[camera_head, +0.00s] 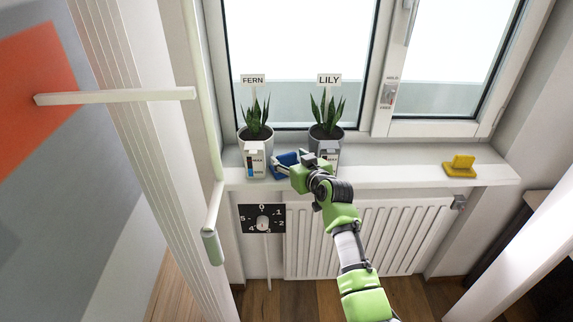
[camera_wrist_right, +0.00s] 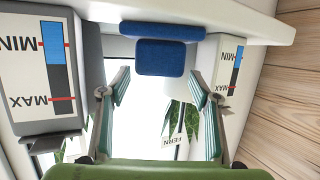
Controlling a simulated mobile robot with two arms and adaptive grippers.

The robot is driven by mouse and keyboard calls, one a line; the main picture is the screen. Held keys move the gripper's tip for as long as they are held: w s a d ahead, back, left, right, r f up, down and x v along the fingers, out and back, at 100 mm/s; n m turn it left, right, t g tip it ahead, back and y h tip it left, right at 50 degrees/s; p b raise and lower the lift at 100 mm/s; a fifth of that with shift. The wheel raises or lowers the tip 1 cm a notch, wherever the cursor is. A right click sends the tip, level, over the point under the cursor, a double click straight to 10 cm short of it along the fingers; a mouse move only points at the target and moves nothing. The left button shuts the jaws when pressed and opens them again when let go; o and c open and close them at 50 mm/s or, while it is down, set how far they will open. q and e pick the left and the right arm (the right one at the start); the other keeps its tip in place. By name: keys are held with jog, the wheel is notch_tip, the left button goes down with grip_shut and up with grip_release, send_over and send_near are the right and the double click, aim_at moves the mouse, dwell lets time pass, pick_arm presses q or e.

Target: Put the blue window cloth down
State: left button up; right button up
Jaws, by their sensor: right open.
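The blue window cloth (camera_head: 286,158) is on the white window sill between the FERN pot and the LILY pot. In the right wrist view the cloth (camera_wrist_right: 166,57) shows as a small blue block with a wider blue part against the sill. My right gripper (camera_wrist_right: 160,78) is open, its two fingers apart on either side of the line to the cloth, with the cloth just beyond the tips. In the head view my right gripper (camera_head: 284,168) is at the sill's front edge, partly covering the cloth. My left gripper is not in view.
The FERN pot (camera_head: 257,139) and the LILY pot (camera_head: 326,133), with MIN/MAX gauges, stand close on both sides. A yellow object (camera_head: 460,164) lies at the sill's right. The sill (camera_head: 400,173) between is clear. A radiator (camera_head: 400,235) and a dial (camera_head: 262,223) are below.

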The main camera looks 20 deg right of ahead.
aim_at(287, 155)
jog(key=shift+x, duration=1.55)
jog(key=shift+c, duration=0.4)
jog(key=c, duration=0.9)
jog(key=shift+r, duration=0.15)
